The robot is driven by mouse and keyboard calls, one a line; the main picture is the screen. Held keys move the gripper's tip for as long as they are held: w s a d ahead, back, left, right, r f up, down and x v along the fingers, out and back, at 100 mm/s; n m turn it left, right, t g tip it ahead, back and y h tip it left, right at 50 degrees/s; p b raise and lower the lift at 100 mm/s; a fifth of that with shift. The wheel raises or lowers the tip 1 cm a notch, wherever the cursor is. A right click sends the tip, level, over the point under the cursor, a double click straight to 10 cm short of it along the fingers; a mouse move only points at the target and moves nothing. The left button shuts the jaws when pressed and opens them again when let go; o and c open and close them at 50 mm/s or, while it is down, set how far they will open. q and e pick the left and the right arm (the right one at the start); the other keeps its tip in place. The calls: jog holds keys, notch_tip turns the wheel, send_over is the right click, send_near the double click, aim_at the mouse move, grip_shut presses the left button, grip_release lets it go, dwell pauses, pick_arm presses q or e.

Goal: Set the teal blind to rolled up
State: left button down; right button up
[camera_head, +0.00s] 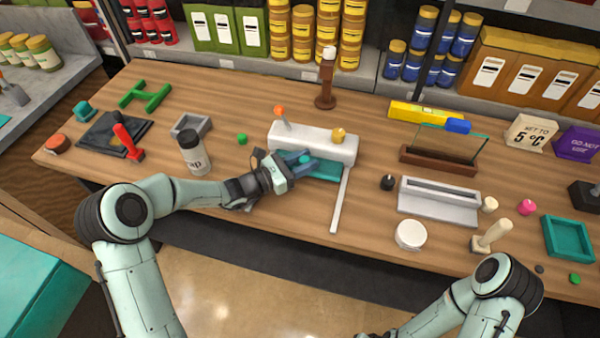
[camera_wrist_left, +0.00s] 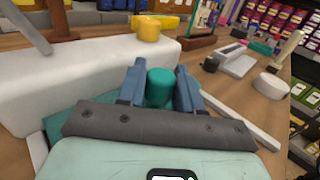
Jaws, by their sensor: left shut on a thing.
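The teal blind (camera_head: 326,171) shows as a short teal sheet at the front of a white housing (camera_head: 335,149), which has a yellow knob (camera_head: 338,135) and an orange-tipped lever (camera_head: 280,112) on it. My left gripper (camera_head: 303,160) reaches in from the left over the blind, with its blue fingers low at the housing's front. In the left wrist view, the fingers stand on both sides of a teal knob (camera_wrist_left: 160,87) and are shut on it. The gripper hides part of the sheet. My right arm shows at lower right, but its gripper is out of view.
A white bar (camera_head: 340,205) runs forward from the housing's right end. A grey slotted block (camera_head: 438,207) and a white round lid (camera_head: 410,235) lie to the right.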

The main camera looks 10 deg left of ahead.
pick_arm(q)
jog(key=shift+w, duration=0.55)
jog(key=shift+s, duration=0.25)
jog(key=c, duration=0.8)
grip_release()
jog(key=shift+c, duration=0.2)
jog(key=b+v, duration=0.1)
jog(key=v, duration=1.2)
jog(key=shift+s+a+b, duration=0.15)
jog(key=shift+s+b, duration=0.05)
jog(key=shift+b, duration=0.1)
